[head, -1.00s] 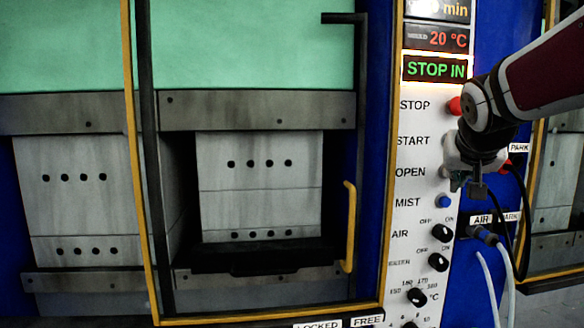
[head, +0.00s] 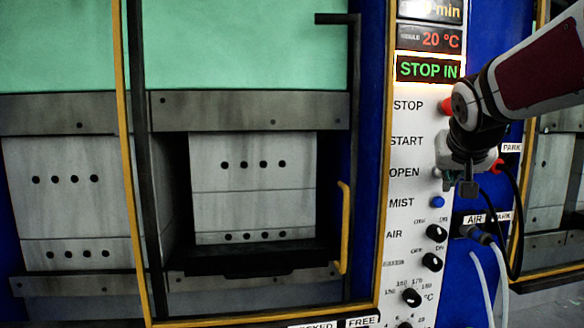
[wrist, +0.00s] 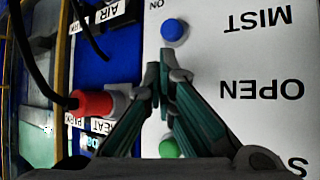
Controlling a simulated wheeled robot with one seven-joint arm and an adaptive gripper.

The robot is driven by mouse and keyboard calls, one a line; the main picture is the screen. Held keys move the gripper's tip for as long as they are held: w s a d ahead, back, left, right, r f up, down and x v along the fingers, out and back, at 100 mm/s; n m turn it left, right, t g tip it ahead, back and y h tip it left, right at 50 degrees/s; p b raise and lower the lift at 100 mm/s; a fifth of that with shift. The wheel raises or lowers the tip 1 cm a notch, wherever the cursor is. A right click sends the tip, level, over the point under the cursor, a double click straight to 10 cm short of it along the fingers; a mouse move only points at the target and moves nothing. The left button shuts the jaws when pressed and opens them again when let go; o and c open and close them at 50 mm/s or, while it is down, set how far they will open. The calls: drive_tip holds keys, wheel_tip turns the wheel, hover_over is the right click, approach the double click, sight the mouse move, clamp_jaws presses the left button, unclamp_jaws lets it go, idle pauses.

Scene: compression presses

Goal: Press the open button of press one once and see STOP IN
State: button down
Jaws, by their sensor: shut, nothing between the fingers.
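The control panel (head: 410,235) of the press carries the labels STOP, START, OPEN and MIST. Its display (head: 429,69) reads STOP IN in green. The pale open button (head: 437,172) shows beside the OPEN label (head: 404,172), close to the left of my gripper (head: 467,188). In the wrist view my gripper (wrist: 161,80) is shut and empty, its tips at the height of the OPEN label (wrist: 262,89), and the open button is hidden behind the fingers. I cannot tell whether the tips touch it. The blue mist button (wrist: 174,30) and green start button (wrist: 168,148) lie on either side.
The red stop button (head: 447,106) is partly behind my arm. A red-capped fitting (wrist: 90,103) stands out beside the fingers. Black knobs (head: 432,262) and an air hose (head: 487,285) are below. The press opening (head: 255,190) is at left.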

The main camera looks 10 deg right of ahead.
drive_tip(key=shift+s, duration=0.85)
drive_tip(key=s+p, duration=0.2)
drive_tip(key=s, duration=0.3)
drive_tip(key=shift+d, duration=0.1)
idle(0.5)
drive_tip(key=s+a+f+n+g+y, duration=0.2)
drive_tip(key=s+a+f, duration=0.5)
drive_tip(key=s+a, duration=0.2)
drive_tip(key=s+a+f+n+g+y, duration=0.2)
drive_tip(key=s+a+f+n+y, duration=0.1)
drive_tip(key=s+a+f, duration=0.4)
drive_tip(key=s+a, duration=0.3)
drive_tip(key=s, duration=0.2)
drive_tip(key=shift+s+f+n, duration=0.15)
drive_tip(key=shift+f+n, duration=0.15)
drive_tip(key=shift+f, duration=0.05)
